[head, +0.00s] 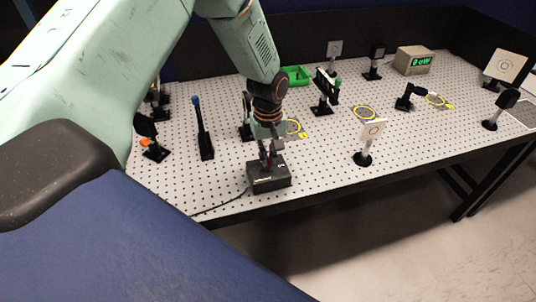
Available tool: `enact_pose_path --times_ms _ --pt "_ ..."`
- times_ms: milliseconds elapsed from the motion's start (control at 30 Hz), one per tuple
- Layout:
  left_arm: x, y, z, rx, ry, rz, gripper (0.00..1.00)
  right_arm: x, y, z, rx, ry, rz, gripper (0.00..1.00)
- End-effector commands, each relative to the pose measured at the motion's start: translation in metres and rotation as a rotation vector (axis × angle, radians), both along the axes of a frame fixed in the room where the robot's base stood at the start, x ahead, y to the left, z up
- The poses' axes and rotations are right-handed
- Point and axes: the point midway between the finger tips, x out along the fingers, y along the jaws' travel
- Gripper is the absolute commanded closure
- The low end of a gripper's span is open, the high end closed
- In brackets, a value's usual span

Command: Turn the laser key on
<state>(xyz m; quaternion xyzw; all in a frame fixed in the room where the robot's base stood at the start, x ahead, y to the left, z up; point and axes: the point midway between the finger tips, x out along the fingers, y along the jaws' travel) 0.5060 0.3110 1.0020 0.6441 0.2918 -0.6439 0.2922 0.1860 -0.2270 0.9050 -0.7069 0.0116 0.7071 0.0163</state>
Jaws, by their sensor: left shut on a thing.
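My left gripper (268,152) points down onto the top of a small dark box (269,178) at the front edge of the perforated optical table (320,165). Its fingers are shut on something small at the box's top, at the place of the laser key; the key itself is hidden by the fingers. A dark cable runs from the box to the left along the table edge. A power readout box (413,60) at the back right shows green digits that look like "0 W". My right gripper is not in view.
Several black optic mounts stand around the table. Yellow rings (366,113) mark spots on the table.

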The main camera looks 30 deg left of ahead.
Motion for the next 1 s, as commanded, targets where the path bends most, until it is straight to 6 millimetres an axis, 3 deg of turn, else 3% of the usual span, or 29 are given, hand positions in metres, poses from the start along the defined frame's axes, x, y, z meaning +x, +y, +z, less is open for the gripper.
enact_pose_path --times_ms 367,1000 --pt "-0.0006 -0.0003 0.0005 0.0 0.003 -0.203 1.0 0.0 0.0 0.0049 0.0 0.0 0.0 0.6" --pt "-0.0008 -0.0003 -0.0001 -0.001 0.002 -0.81 1.0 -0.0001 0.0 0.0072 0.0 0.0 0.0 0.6"
